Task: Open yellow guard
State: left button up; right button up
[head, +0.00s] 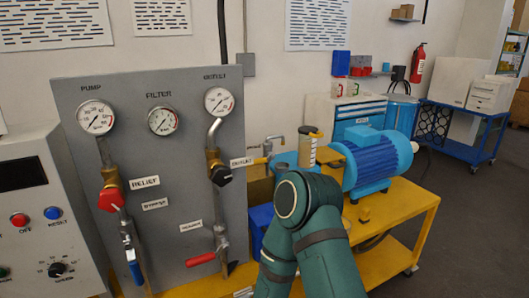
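A blue motor (378,160) stands on a yellow bench (405,215) at the right of centre in the head view. A yellow curved piece (343,155) shows at the motor's left end, between it and the blue pump parts (285,160); it may be the guard, and its lower part is hidden behind my green arm. I cannot tell whether it is open or shut. The bent part of my arm fills the lower middle, in front of the bench. Neither of my grippers shows.
A grey panel (200,155) with gauges, pipes and red, blue and black valve handles stands at the left. A control box (40,235) is at the far left. A blue cart (470,125) stands behind on the right. Floor is clear at the right.

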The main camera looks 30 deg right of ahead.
aim_at(325, 154)
jog(key=z, duration=1.55)
jog(key=i+l+u, duration=0.1)
jog(key=u, duration=0.5)
jog(key=i+l+u, duration=0.2)
jog(key=l+u, duration=0.15)
jog(key=l, duration=0.25)
jog(key=l+u, duration=0.2)
jog(key=i+l+u, duration=0.1)
jog(key=l, duration=0.6)
jog(key=i+l, duration=0.15)
jog(key=l, duration=0.55)
jog(key=i+l+u, duration=0.15)
jog(key=l, duration=0.55)
